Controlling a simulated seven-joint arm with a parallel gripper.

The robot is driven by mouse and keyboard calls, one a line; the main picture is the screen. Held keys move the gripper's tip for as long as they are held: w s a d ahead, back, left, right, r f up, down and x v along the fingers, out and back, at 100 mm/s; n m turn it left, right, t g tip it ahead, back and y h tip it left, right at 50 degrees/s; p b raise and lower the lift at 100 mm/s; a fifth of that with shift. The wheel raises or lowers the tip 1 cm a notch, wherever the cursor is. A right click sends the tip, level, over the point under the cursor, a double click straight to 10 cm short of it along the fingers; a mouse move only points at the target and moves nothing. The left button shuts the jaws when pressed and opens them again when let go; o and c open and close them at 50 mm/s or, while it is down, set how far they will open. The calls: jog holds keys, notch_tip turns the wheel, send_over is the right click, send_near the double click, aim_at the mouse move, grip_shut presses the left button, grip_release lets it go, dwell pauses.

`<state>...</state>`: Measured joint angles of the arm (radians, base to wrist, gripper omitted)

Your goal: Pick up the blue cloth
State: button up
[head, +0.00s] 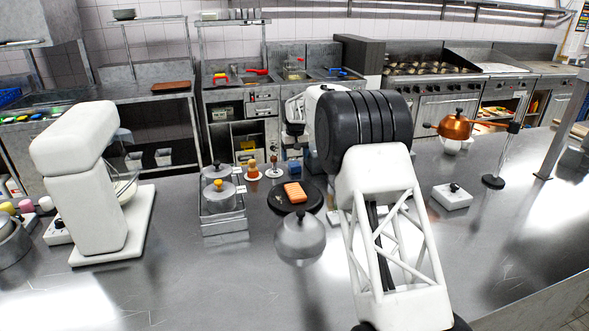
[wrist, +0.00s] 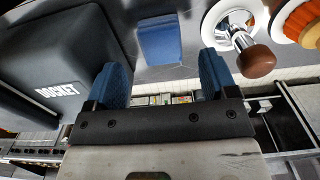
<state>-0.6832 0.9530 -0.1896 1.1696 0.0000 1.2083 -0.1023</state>
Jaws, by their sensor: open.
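The blue cloth (wrist: 160,40) looks like a small folded block lying on the steel counter in the wrist view, ahead of the fingers and between their lines. In the head view it is a small blue patch (head: 294,168) at the back of the counter. My gripper (wrist: 163,75) is open, with its two blue fingers apart and nothing between them. The fingers appear short of the cloth, not around it. In the head view my arm reaches toward the back of the counter, and the fingertips cannot be made out.
A black round board (head: 280,206) lies nearer in the head view.

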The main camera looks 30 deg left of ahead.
aim_at(295, 164)
jog(key=shift+a+f, duration=0.1)
jog(key=shift+f, duration=2.4)
jog(key=c, duration=1.1)
jog(key=shift+o, duration=0.2)
jog(key=shift+r, duration=0.15)
jog(key=shift+r, duration=4.9)
